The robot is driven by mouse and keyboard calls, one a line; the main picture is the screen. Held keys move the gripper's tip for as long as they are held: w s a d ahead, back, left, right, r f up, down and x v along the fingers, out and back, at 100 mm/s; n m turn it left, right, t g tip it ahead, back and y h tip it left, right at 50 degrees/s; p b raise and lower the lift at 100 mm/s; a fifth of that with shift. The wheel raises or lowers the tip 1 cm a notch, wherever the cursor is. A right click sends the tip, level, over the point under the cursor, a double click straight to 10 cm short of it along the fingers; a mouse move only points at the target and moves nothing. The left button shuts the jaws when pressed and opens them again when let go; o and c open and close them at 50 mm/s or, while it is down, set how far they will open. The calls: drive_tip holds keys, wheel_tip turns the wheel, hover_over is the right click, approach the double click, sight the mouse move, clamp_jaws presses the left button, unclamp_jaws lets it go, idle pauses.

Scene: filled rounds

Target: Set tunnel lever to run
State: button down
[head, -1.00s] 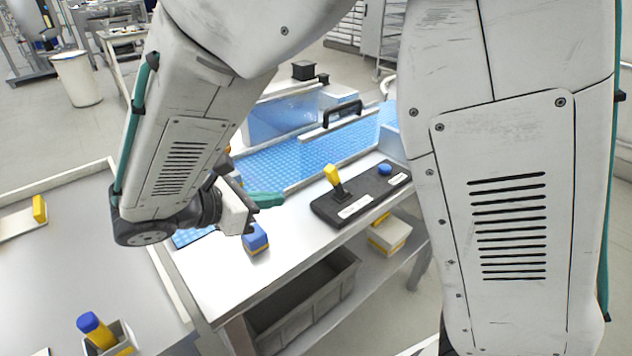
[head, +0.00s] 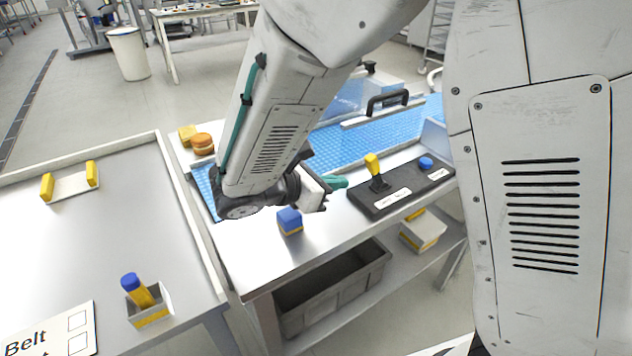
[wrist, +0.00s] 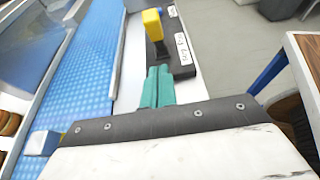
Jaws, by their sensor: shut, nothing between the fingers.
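The tunnel lever (head: 374,170) has a yellow handle on a dark control panel (head: 408,187) at the front of the tunnel bench. In the wrist view the yellow lever (wrist: 153,24) stands just beyond my gripper's fingertips. White labels lie on the panel beside it; their words are too small to read surely. My gripper (head: 340,182) has teal fingers, shut and empty, pointing at the lever from the left with a small gap. In the wrist view the gripper (wrist: 158,72) shows both fingers together. My arm hides part of the bench.
A blue button (head: 425,163) sits on the panel's right end. A blue and yellow block (head: 289,221) stands on the bench below my wrist. A clear tunnel cover with a black handle (head: 388,101) rises behind, over the blue belt (head: 345,137).

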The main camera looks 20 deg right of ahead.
sight(369, 169)
drive_tip(key=d, duration=0.1)
drive_tip(key=w+d, duration=0.1)
drive_tip(key=d, duration=0.1)
drive_tip(key=d+r, duration=0.1)
drive_tip(key=d, duration=0.1)
drive_tip(key=shift+w, duration=0.3)
drive_tip(key=shift+a+r, duration=0.1)
